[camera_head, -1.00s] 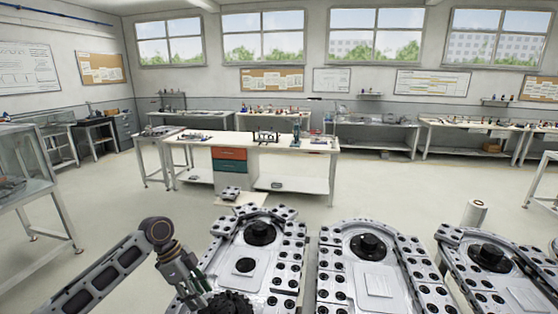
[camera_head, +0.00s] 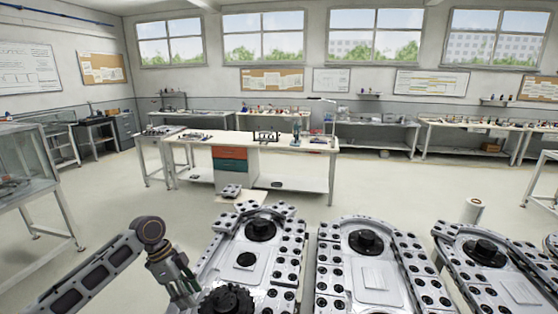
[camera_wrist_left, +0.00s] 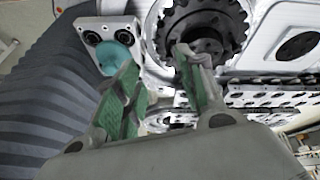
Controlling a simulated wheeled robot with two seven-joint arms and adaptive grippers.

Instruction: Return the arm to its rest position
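My left arm (camera_head: 95,272) comes in from the lower left in the head view, bent at the elbow, with its forearm pointing down. My left gripper (camera_head: 187,296) hangs at the bottom edge, just left of a black toothed gear (camera_head: 228,300); its fingertips are hard to make out there. In the left wrist view the gripper (camera_wrist_left: 158,64) has two green-padded fingers spread apart with nothing between them. The gear (camera_wrist_left: 160,38) lies beyond the fingers, and the right finger overlaps it in the picture. My right arm and gripper are not in view.
Grey track modules (camera_head: 366,268) with black hubs stand close in front, from the centre to the right. A white cylinder (camera_head: 474,211) stands behind them. A glass-sided case (camera_head: 28,165) is at the left.

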